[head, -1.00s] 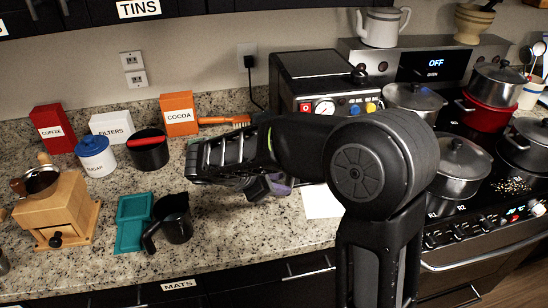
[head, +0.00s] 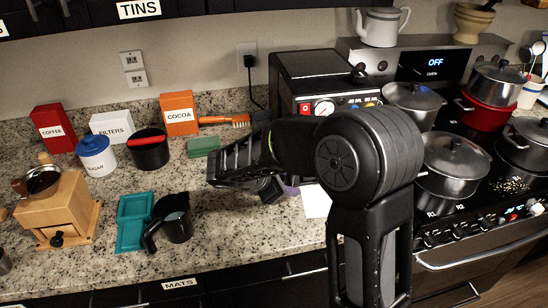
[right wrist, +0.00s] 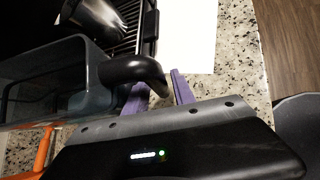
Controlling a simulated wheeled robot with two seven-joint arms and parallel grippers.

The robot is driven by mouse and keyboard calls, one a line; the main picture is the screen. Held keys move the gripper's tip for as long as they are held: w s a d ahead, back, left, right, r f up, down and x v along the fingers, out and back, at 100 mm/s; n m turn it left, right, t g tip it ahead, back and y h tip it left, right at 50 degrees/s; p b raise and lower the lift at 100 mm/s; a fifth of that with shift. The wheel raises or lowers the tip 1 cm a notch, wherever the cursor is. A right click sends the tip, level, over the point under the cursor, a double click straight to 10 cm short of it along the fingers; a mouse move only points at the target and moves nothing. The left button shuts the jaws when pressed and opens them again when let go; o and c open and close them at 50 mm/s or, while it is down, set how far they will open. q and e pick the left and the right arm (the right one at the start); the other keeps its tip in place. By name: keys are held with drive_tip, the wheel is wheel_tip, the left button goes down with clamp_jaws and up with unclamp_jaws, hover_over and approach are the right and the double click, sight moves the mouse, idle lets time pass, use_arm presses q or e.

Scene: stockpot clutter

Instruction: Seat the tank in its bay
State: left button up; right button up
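The tank (right wrist: 50,88), a dark grey see-through box with a pale rim and a black handle, fills the left of the right wrist view. My right gripper (right wrist: 158,86) has its purple fingers on either side of the handle's curved end and appears shut on it. In the head view my right arm covers most of the gripper and tank; only a bit of purple finger (head: 291,190) shows. The coffee machine (head: 312,68) stands behind my arm. I cannot make out its tank bay. My left gripper is not in view.
A metal cup (right wrist: 97,18) stands by the machine's grille in the wrist view. A white sheet (head: 316,202) lies in front of the machine. A green sponge (head: 203,146), black jug (head: 176,222) and wooden grinder (head: 62,208) are left. Pots (head: 452,165) crowd the stove at right.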

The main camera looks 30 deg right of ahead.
drive_tip(key=shift+c, duration=0.5)
clamp_jaws()
drive_tip(key=shift+r, duration=0.1)
idle(0.9)
